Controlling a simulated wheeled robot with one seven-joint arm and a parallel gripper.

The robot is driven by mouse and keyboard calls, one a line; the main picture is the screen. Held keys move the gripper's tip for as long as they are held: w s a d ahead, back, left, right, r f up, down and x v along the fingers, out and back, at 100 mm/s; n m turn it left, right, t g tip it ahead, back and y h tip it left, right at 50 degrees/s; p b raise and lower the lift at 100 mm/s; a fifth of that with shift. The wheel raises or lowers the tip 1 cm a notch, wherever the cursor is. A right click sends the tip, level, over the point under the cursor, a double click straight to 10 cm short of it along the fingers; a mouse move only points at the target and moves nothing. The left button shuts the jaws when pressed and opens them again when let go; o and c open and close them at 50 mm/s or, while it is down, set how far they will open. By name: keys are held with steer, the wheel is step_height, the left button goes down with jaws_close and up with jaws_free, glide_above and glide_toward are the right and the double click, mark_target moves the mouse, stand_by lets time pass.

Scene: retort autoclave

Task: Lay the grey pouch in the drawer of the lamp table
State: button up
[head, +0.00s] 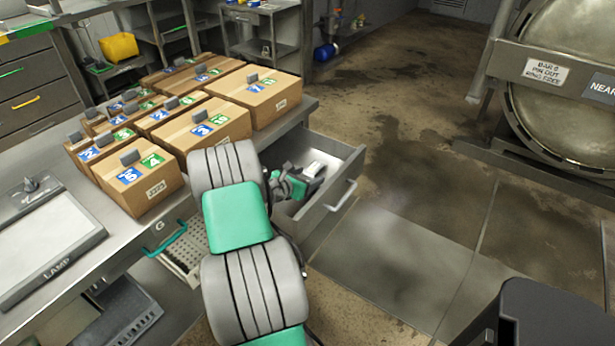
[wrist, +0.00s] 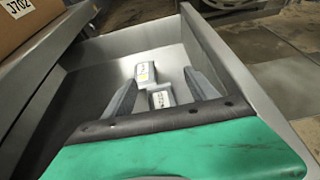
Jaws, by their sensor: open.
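The drawer (head: 326,207) of the lamp table (head: 75,195) is pulled open at the table's right end. My gripper (head: 297,183) is over the drawer, its fingers reaching down inside; it also shows in the wrist view (wrist: 160,80). Its jaws are open. In the wrist view a small grey pouch-like item (wrist: 161,98) with a printed label lies between the fingers, apart from them. A paler pouch-like item (wrist: 146,72) with a yellow mark lies just beyond it on the drawer floor. My gripper's body hides part of the near drawer floor.
Several cardboard boxes (head: 213,124) with numbered tags stand on the table beside the drawer. A light panel marked LAMP (head: 48,245) is at the left. A perforated tray (head: 187,248) with a green handle juts out below. Open floor lies right of the drawer.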

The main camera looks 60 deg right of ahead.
steer(key=shift+r, duration=0.25)
steer(key=w+a+r+m+t+y, duration=0.1)
steer(key=w+a+r+m+y, duration=0.2)
steer(key=a, duration=0.7)
steer(key=w+a+r+m+t+y, duration=0.1)
steer(key=w+a+r+m+t, duration=0.3)
steer(key=a, duration=0.6)
steer(key=w+a+m+g+y, duration=0.1)
steer(key=w+a+m+y, duration=0.3)
steer(key=a, duration=0.7)
steer(key=s+a+r+m+y, duration=0.2)
steer(key=s+a, duration=0.1)
steer(key=a, duration=1)
steer(key=s+a+r+m+y, duration=0.2)
steer(key=s+a+m+y, duration=0.1)
steer(key=a, duration=1)
steer(key=shift+r+t+p, duration=0.3)
steer(key=shift+t+p, duration=0.1)
steer(key=shift+p, duration=0.05)
steer(key=shift+s, duration=0.1)
steer(key=shift+c, duration=0.2)
